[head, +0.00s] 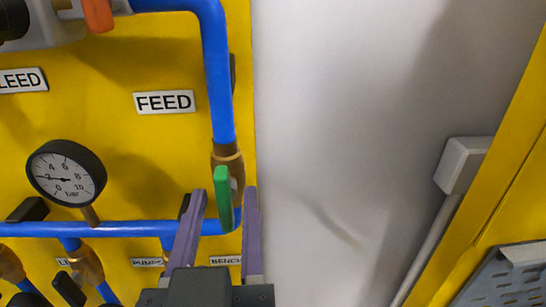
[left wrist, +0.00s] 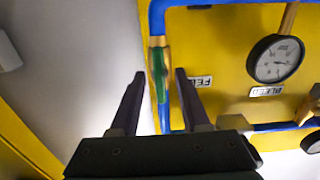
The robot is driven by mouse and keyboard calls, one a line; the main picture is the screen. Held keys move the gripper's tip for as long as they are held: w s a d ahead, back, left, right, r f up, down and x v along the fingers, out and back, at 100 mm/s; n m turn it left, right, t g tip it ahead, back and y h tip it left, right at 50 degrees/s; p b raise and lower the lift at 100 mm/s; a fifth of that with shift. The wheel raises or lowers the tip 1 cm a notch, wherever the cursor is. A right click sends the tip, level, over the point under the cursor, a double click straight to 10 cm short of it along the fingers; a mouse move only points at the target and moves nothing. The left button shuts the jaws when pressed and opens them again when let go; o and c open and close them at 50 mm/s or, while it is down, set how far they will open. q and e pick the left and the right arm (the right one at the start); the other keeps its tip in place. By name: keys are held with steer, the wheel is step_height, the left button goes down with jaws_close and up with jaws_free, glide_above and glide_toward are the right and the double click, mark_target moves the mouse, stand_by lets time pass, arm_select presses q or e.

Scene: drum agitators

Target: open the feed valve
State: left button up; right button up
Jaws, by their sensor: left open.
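The feed valve has a brass body (head: 228,158) on a vertical blue pipe, right of and below the FEED label (head: 165,101). Its green lever (head: 222,202) hangs down, roughly in line with the pipe. The lever also shows in the left wrist view (left wrist: 160,84), between my fingers. My left gripper (head: 225,191) is open, its purple fingers on either side of the lever with a gap on each side. In the left wrist view the gripper (left wrist: 160,74) also shows open. I cannot tell how deep the lever sits between the fingertips. My right gripper is not in view.
The yellow panel (head: 130,60) carries a pressure gauge (head: 66,173), a horizontal blue pipe (head: 130,229) and more brass valves with black handles at lower left. An orange handle (head: 97,14) is at the top left. A grey wall (head: 320,100) lies right of the panel.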

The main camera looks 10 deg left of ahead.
arm_select(q)
steer(key=shift+s, duration=0.1)
steer(key=b+v, duration=0.3)
steer(key=v, duration=0.6)
steer(key=shift+s, duration=0.4)
steer(key=shift+w+d+r, duration=0.1)
steer(key=shift+d, duration=0.05)
